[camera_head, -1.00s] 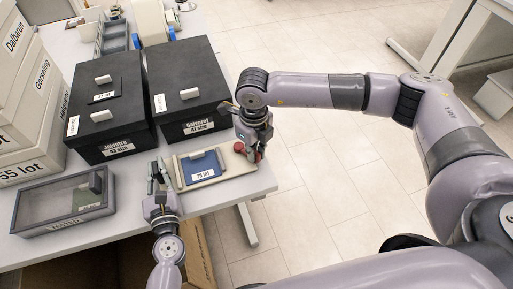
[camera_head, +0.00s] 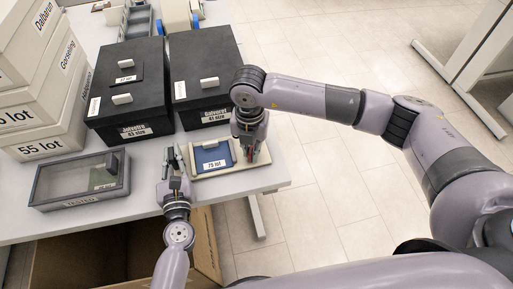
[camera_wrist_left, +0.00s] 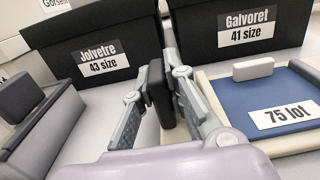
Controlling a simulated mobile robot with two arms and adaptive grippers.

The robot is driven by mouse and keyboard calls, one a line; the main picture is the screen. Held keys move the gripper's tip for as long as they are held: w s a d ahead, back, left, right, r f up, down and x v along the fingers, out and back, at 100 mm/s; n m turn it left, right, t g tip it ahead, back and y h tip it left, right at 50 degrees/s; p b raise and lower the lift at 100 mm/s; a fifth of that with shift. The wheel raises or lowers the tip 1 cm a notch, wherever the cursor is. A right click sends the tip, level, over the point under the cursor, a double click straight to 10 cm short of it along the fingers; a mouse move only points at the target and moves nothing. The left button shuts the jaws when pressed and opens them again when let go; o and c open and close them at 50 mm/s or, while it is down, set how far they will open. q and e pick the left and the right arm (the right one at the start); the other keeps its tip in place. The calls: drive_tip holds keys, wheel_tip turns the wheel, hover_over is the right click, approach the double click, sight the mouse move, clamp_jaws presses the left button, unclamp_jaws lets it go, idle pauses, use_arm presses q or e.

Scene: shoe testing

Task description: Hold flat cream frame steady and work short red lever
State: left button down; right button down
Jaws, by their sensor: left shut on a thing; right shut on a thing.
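The flat cream frame (camera_head: 240,169) lies at the table's front right, with a blue panel (camera_head: 211,158) labelled "75 lot" on it. My left gripper (camera_head: 174,160) is at the frame's left end. In the left wrist view its fingers close on a dark upright piece (camera_wrist_left: 160,95) beside the cream frame (camera_wrist_left: 210,76); how that piece joins the frame is hidden. My right gripper (camera_head: 249,151) points down over the frame's right end and is shut on the short red lever, which its fingers mostly hide.
Two black boxes, labelled Jolvetre (camera_head: 128,105) and Galvoret (camera_head: 200,90), stand just behind. A grey tray with a clear lid (camera_head: 75,180) lies to the left. White boxes (camera_head: 45,120) are stacked at far left. An open carton (camera_head: 205,250) is below the table edge.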

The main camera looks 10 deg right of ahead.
drive_tip(key=shift+w+a+m, duration=0.3)
drive_tip(key=shift+a+m, duration=0.25)
drive_tip(key=shift+m, duration=0.55)
drive_tip(key=c, duration=1.6)
unclamp_jaws()
drive_tip(key=shift+c, duration=0.2)
drive_tip(key=shift+r, duration=0.1)
wheel_tip(320, 180, up, 12)
